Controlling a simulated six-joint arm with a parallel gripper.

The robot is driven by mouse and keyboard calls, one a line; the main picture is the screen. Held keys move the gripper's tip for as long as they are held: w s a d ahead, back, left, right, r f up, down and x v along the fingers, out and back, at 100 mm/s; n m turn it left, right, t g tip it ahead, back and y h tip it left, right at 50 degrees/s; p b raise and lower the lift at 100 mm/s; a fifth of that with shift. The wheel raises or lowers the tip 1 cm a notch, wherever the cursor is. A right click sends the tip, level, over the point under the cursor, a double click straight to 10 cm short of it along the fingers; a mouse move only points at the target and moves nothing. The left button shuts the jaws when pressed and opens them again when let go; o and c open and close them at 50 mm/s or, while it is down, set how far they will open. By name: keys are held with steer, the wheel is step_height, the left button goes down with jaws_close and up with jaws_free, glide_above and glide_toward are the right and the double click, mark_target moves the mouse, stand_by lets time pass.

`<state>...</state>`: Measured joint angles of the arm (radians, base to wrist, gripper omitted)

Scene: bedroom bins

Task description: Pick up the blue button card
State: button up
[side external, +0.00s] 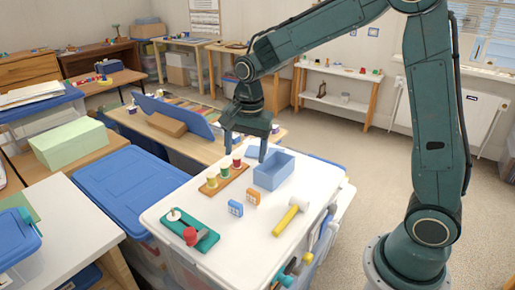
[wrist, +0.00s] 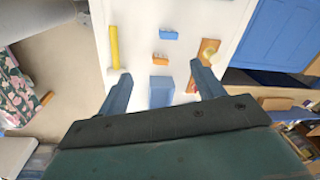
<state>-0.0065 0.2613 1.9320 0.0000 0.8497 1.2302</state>
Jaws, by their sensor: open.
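The blue button card (side external: 235,208) stands on the white bin lid, near its middle, with a pale face showing. In the wrist view the blue card (wrist: 169,35) lies beyond my fingertips, toward the top of the picture. My gripper (side external: 245,148) is open and empty, above the far part of the lid near the blue box. In the wrist view its two fingers (wrist: 161,72) are spread wide, well apart from the card.
An orange card (side external: 253,196) stands close to the blue one. Clear lid lies in front of the cards.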

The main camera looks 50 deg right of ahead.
mark_target(235, 203)
steer(key=w+f+m+g, duration=0.1)
steer(key=w+f+m, duration=0.2)
steer(key=f, duration=0.4)
steer(key=shift+w+m, duration=0.3)
steer(key=shift+w, duration=0.4)
steer(key=shift+f, duration=0.2)
steer(key=shift+f, duration=4.2)
steer(key=shift+f, duration=2.6)
steer(key=shift+c, duration=0.5)
steer(key=c, duration=1)
